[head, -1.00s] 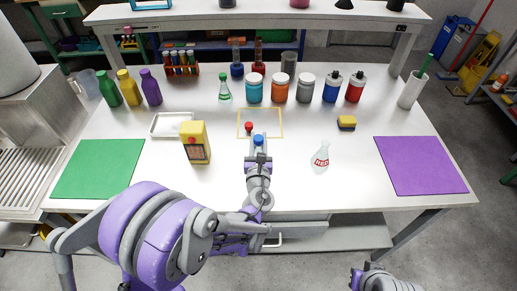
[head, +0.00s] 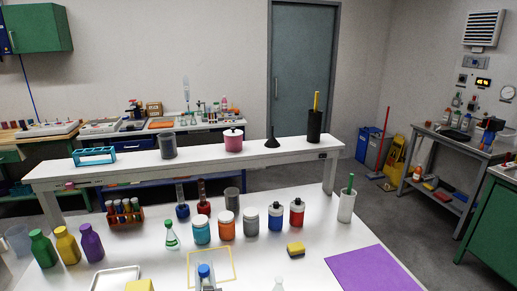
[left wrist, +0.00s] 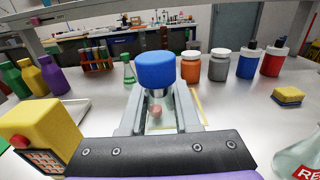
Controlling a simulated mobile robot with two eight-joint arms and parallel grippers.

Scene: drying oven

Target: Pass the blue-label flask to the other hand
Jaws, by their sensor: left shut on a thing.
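The flask with a blue cap (left wrist: 156,70) is held upright between the fingers of my left gripper (left wrist: 158,122) in the left wrist view. Its clear body shows between the fingers; its label is hidden. In the head view its blue cap (head: 204,271) shows at the bottom edge, over the near side of a yellow outline (head: 233,264) on the table. A reddish spot shows through or behind the glass; I cannot tell what it is. My right gripper is in neither current view.
A red-label flask (left wrist: 302,152) stands at right in the left wrist view. A yellow box with a red knob (left wrist: 36,130) stands at left. Several bottles and jars (head: 226,226) line the back, before a raised shelf (head: 215,160). A purple mat (head: 372,272) lies at right.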

